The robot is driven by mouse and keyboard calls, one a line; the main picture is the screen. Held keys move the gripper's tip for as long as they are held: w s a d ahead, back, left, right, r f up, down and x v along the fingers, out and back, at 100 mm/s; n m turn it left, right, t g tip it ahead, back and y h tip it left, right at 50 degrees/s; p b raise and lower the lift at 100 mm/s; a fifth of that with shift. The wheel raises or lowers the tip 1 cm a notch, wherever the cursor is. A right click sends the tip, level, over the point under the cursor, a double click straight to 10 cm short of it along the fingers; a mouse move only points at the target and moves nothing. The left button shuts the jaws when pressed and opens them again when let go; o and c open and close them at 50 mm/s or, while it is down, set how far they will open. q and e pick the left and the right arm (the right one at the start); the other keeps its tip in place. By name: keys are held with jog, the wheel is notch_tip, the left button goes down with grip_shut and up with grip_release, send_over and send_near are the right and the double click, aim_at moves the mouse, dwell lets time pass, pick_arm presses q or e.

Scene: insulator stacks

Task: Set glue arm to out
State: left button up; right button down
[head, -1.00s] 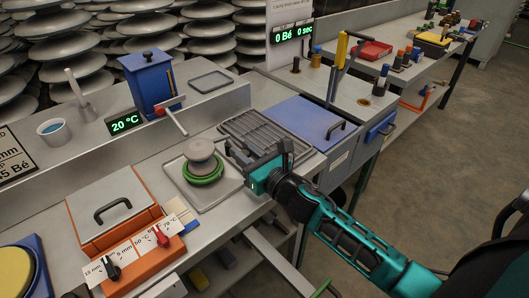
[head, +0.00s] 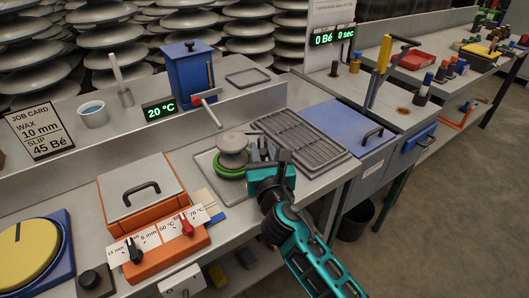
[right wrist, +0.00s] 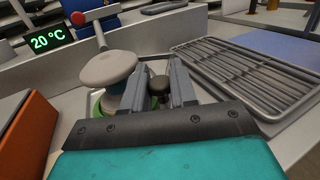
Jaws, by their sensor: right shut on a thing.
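The blue box (head: 190,72) at the back carries a pale lever with a red end (head: 197,102); the red end also shows in the right wrist view (right wrist: 78,18). I cannot tell for sure which part is the glue arm. A grey insulator stack (head: 233,145) stands on a green ring (head: 230,170) in the tray. My right gripper (head: 262,150) is just right of the stack. In the right wrist view its fingers are shut on a dark round knob (right wrist: 160,86) beside the grey disc (right wrist: 108,68). The knob's lower part is hidden. My left gripper is out of view.
A metal grate (head: 300,138) lies right of the gripper, with a blue lid (head: 345,125) beyond. An orange box with dials (head: 142,195) stands at left. A 20 °C display (head: 159,110) sits behind the tray. The floor at right is mostly clear.

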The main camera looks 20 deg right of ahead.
jog(key=c, duration=1)
grip_release()
jog(key=shift+a, duration=0.1)
